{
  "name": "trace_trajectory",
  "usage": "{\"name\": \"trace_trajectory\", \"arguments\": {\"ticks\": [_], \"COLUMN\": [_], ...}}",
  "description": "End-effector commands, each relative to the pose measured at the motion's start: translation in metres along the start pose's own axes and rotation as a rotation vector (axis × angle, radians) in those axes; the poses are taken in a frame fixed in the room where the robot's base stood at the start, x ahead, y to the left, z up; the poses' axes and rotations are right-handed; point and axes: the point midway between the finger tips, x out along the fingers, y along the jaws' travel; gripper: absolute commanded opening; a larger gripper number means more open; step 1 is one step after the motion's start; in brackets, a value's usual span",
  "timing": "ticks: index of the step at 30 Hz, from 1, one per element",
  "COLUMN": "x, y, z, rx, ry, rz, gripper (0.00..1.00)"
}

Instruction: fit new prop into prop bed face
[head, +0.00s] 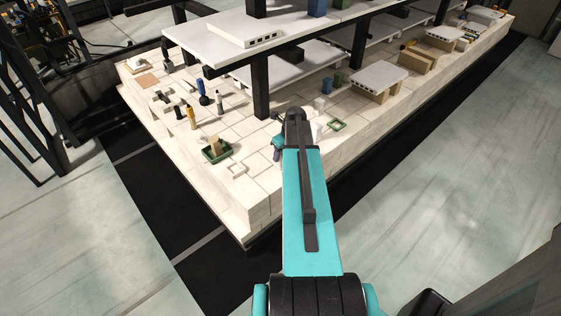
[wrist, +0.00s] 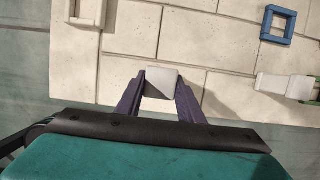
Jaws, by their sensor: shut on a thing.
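My gripper (wrist: 161,80) has two purple fingers shut on a pale grey-white block (wrist: 162,88), seen end-on in the wrist view. It looks like the prop, held over the pale block deck near its edge. How far it is above the deck I cannot tell. In the head view my arm hides most of the gripper, and only a purple part (head: 277,153) shows. Small square frames lie on the deck: a white one (wrist: 87,13) at upper left and a blue one (wrist: 278,25) at upper right in the wrist view. Which surface is the prop bed face I cannot tell.
The kiln car deck (head: 262,190) carries black posts (head: 261,92) and a white shelf (head: 237,64) overhead. A green tray (head: 205,154) with a beige piece, a green frame (head: 338,125) and small bottles (head: 191,117) stand nearby.

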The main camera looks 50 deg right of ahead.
Motion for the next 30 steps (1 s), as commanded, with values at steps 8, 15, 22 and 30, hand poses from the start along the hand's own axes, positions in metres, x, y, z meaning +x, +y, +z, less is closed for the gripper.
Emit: {"name": "trace_trajectory", "arguments": {"ticks": [8, 15, 22, 30], "x": [-0.010, -0.018, -0.025, -0.025], "y": [0.000, 0.000, 0.000, 0.000], "z": [0.003, 0.006, 0.008, 0.008], "rx": [0.000, 0.000, 0.000, 0.000], "ry": [0.000, 0.000, 0.000, 0.000], "rz": [0.000, 0.000, 0.000, 0.000], "gripper": [0.02, 0.02, 0.02, 0.02]}}
